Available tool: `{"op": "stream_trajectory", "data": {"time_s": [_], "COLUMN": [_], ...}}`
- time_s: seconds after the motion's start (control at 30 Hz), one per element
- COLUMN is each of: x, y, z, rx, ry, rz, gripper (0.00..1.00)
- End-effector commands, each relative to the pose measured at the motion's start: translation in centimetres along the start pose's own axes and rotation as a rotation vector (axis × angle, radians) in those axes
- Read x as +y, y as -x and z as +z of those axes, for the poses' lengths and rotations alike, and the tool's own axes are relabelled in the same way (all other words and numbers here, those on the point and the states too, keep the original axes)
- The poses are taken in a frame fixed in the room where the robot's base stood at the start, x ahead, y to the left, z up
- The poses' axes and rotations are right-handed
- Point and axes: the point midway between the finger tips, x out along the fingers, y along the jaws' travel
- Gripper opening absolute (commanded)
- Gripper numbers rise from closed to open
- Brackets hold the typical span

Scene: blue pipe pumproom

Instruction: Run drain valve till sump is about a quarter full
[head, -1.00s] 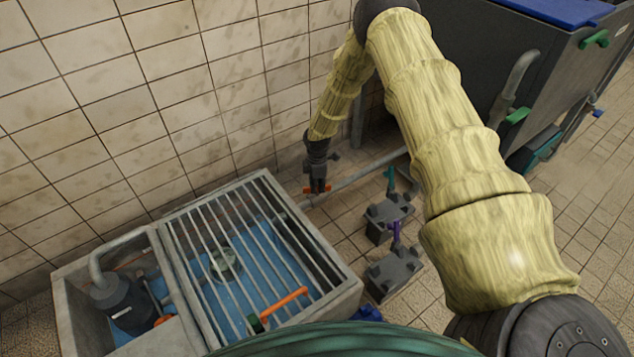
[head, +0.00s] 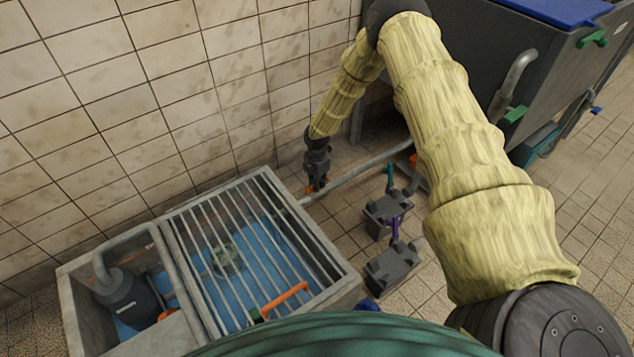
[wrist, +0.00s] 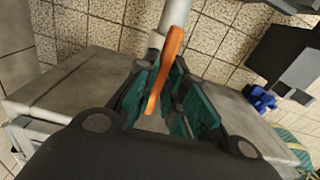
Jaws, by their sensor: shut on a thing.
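My gripper (head: 316,184) is at the pipe beside the sump's far right corner. In the wrist view my gripper (wrist: 165,98) has its teal fingers shut on the orange valve handle (wrist: 168,65), which lies roughly along the fingers. The handle shows only as small orange bits in the head view. The grey pipe (head: 362,166) runs from the sump edge toward the dark tank. The concrete sump (head: 335,268) has a grating (head: 215,235) over it, and blue shows below the bars. I cannot tell the water's depth.
A dark pump (head: 128,300) stands in the left compartment. An orange-handled bar (head: 285,300) lies on the grating. Grey pedestals (head: 392,268) stand right of the sump. The dark tank (head: 470,60) is at the back right. Tiled floor (head: 575,220) at right is clear.

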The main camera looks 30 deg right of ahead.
Motion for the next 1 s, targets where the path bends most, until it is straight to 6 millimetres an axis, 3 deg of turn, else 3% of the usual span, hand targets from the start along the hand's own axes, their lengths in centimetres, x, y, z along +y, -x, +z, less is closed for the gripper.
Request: {"op": "stream_trajectory", "data": {"time_s": [0.3, 0.33, 0.43, 0.77, 1.0], "x": [0.0, 0.0, 0.0, 0.0, 0.1], "y": [0.0, 0.0, 0.0, 0.1, 2.2], "z": [0.1, 0.1, 0.0, 0.0, 0.0], "rx": [-0.001, -0.001, -0.001, 0.000, 0.000], "ry": [0.003, 0.003, 0.003, 0.001, 0.001], "rz": [0.000, 0.000, 0.000, 0.000, 0.002], "gripper": [0.00, 0.17, 0.32, 0.32, 0.32]}}
